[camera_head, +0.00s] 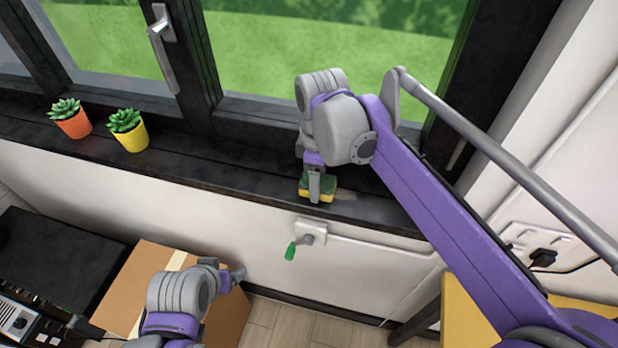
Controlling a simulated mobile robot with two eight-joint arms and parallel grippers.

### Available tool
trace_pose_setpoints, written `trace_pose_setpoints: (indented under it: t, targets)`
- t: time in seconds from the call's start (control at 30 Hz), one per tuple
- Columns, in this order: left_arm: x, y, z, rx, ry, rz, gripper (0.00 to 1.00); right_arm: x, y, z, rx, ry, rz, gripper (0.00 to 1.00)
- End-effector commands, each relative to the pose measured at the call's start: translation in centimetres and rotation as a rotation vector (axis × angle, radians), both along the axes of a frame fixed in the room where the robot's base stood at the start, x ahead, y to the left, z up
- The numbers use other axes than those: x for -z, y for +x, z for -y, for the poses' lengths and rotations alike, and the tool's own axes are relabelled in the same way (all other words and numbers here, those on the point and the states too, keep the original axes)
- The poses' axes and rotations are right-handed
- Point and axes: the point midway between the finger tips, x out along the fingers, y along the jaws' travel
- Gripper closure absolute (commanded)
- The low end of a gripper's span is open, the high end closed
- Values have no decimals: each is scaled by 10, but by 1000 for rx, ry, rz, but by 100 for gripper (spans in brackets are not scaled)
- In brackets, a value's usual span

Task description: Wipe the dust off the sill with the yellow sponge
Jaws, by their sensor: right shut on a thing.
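The sponge (328,189), green on top and yellow below, is on the dark window sill (225,170) near its front edge. My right gripper (315,186) points down and is shut on the sponge. A faint pale smear that looks like dust (346,195) shows on the sill just right of the sponge. The sill behind the sponge is partly hidden by my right arm. My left gripper (238,274) is low in front of the wall, over the cardboard box; its fingers are too small to read.
Succulents in an orange pot (75,124) and a yellow pot (132,138) stand on the sill at left. A cardboard box (138,282) is below the sill. The sill between yellow pot and sponge is clear.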

Motion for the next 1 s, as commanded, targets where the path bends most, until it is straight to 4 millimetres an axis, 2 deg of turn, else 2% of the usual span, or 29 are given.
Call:
trace_pose_setpoints:
  t: [0.1,0.37,0.7,1.0]
  targets:
    - [1,0,0,0,0,-1,15,1,-3,11,2,-2,-1,85]
    - [0,0,0,0,0,0,15,1,-5,20,2,-3,-1,85]
    - [-1,0,0,0,0,1,15,-1,-13,47,2,-2,-1,85]
    - [0,0,0,0,0,0,15,0,-17,58,2,-1,0,85]
